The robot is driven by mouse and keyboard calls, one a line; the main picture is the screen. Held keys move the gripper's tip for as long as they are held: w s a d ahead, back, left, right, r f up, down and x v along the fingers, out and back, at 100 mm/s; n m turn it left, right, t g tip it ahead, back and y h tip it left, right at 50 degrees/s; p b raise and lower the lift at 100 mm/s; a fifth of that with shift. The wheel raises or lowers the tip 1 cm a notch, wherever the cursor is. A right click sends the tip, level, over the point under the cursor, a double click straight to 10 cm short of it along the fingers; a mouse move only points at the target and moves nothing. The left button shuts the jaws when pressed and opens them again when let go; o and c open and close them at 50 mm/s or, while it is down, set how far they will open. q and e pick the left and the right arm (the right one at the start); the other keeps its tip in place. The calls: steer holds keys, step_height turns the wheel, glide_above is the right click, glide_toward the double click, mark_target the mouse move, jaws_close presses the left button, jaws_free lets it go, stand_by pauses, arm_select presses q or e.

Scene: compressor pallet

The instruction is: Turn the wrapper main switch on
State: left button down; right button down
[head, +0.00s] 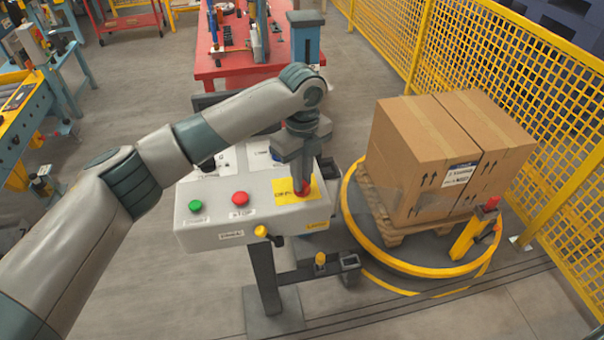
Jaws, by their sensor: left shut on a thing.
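The wrapper's grey control box (215,218) stands on a post in the middle of the head view. On its top right is a yellow plate (283,197) with a red switch knob (303,189). My left gripper (301,178) points down onto this knob and is shut on it. The fingers hide most of the knob, so I cannot tell its turn position. A green button (195,206) and a red button (240,198) sit to the left on the same panel. My right gripper is not in view.
A turntable with a yellow rim (377,250) stands right of the box, carrying cartons (423,150) on a wooden pallet (398,232). A yellow mesh fence (500,75) runs along the right. A red table (238,66) is behind. The floor at left is partly clear.

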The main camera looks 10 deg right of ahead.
arm_select(q)
steer(key=m, duration=0.5)
steer(key=shift+r, duration=0.1)
stand_by(0.3)
steer(key=c, duration=1.8)
jaws_free()
steer(key=shift+r, duration=0.65)
step_height(320, 180, up, 16)
steer(key=b, duration=0.4)
steer(key=shift+b, duration=0.3)
